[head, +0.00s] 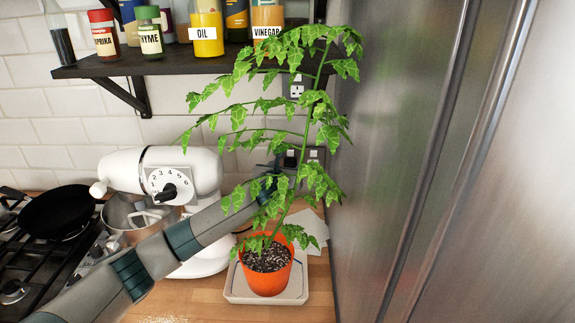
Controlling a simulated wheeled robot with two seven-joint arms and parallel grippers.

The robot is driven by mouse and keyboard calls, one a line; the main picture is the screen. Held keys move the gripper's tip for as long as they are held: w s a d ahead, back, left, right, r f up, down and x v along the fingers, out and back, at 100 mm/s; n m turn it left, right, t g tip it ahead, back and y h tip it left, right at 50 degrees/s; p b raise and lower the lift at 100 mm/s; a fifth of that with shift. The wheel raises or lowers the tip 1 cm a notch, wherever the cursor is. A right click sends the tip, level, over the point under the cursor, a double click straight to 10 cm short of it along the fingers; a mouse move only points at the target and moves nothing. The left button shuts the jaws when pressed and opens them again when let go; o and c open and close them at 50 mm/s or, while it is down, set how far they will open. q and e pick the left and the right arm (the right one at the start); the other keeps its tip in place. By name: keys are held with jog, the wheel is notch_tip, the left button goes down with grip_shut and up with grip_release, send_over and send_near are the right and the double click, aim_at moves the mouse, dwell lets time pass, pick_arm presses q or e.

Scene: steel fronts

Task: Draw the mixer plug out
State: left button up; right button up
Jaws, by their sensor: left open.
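The white stand mixer (178,170) with a numbered dial and steel bowl stands at the left of the counter. A dark plug (291,158) seems to sit in the double wall socket (314,155) behind the plant; leaves partly hide it. My left arm reaches in front of the mixer and behind the plant. My left gripper (278,168) is open close to the wall, just left of the dark plug. Leaves cover part of its fingers, so I cannot tell whether it touches the plug. The mixer's cord is mostly hidden. My right gripper is not in view.
A tall leafy plant in an orange pot (267,270) stands on a pale tray (238,293) before the socket. A steel fridge front (400,150) closes the right side. A shelf with jars (180,62) hangs above. A hob with a pan (55,213) is left.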

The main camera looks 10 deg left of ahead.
pick_arm(q)
jog(key=shift+w, duration=0.15)
jog(key=shift+f, duration=0.1)
jog(key=c, duration=1.2)
jog(key=shift+c, duration=0.2)
jog(key=shift+c, duration=0.2)
jog(key=shift+s+p, duration=0.35)
jog(key=shift+p, duration=0.05)
grip_shut()
jog(key=shift+s+d+p, duration=0.15)
jog(key=shift+s+p, duration=0.2)
jog(key=shift+p, duration=0.2)
